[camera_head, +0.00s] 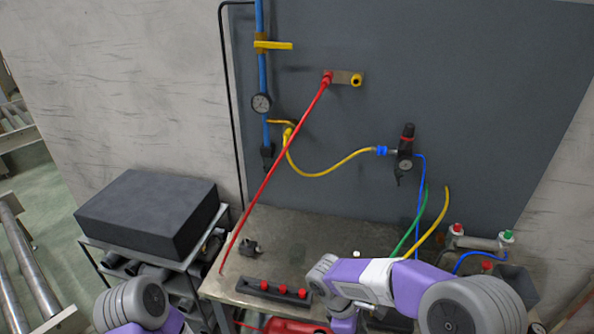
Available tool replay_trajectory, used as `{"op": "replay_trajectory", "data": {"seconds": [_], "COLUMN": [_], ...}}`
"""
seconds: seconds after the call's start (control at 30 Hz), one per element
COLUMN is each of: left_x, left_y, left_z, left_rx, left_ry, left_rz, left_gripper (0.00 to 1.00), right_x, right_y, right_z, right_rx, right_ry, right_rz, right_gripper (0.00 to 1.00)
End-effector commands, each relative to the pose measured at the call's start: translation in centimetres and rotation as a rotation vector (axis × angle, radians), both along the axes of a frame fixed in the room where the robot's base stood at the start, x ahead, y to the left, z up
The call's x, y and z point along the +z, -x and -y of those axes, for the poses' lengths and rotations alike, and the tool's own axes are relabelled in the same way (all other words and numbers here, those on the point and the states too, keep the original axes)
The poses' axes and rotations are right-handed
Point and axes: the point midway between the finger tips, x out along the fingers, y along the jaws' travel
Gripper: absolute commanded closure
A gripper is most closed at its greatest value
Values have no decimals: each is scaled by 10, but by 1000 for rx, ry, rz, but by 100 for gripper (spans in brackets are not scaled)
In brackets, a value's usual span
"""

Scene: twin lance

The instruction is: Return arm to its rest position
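My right arm (375,275) reaches in from the lower right over the front of the workbench, its purple and white links bent at the elbow. Its wrist end points down near the bottom edge, and its gripper fingers do not show. My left arm (140,305) shows only as a grey joint and a purple link at the bottom left; its gripper is out of the picture. A long thin red lance (270,175) leans from a wall bracket (344,77) down to the left side of the bench. No gripper is seen touching it.
The workbench (300,240) holds a dark rack with red knobs (272,291) close to my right arm. A black box (150,212) sits on a cart at left. Yellow hose (325,174), regulator (405,150) and blue pipe (262,70) are on the grey panel.

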Motion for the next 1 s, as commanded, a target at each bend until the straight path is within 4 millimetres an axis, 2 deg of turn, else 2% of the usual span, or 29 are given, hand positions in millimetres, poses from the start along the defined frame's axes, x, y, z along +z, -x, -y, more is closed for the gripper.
{"op": "replay_trajectory", "data": {"seconds": [0.03, 0.27, 0.4, 0.6, 0.8, 1.0], "left_x": [-1, -2, -3, -5, -7, -7], "left_y": [-1, 0, 0, 0, 0, 0], "left_z": [0, 0, 0, 0, 0, 0], "left_rx": [0, 0, 0, 0, 0, 0], "left_ry": [0, 0, 0, 0, 0, 0], "left_rz": [1, 0, 0, 0, 0, 0], "left_gripper": [100, 100, 100, 100, 100, 100], "right_x": [-15, -83, -133, -191, -228, -243], "right_y": [5, 30, 54, 84, 103, 112], "right_z": [-2, -24, -45, -66, -63, -51], "right_rx": [-26, -219, -451, -896, -1310, -1519], "right_ry": [-30, -220, -365, -511, -537, -512], "right_rz": [-10, -26, -26, 25, 132, 221], "right_gripper": [64, 64, 64, 64, 64, 64]}}
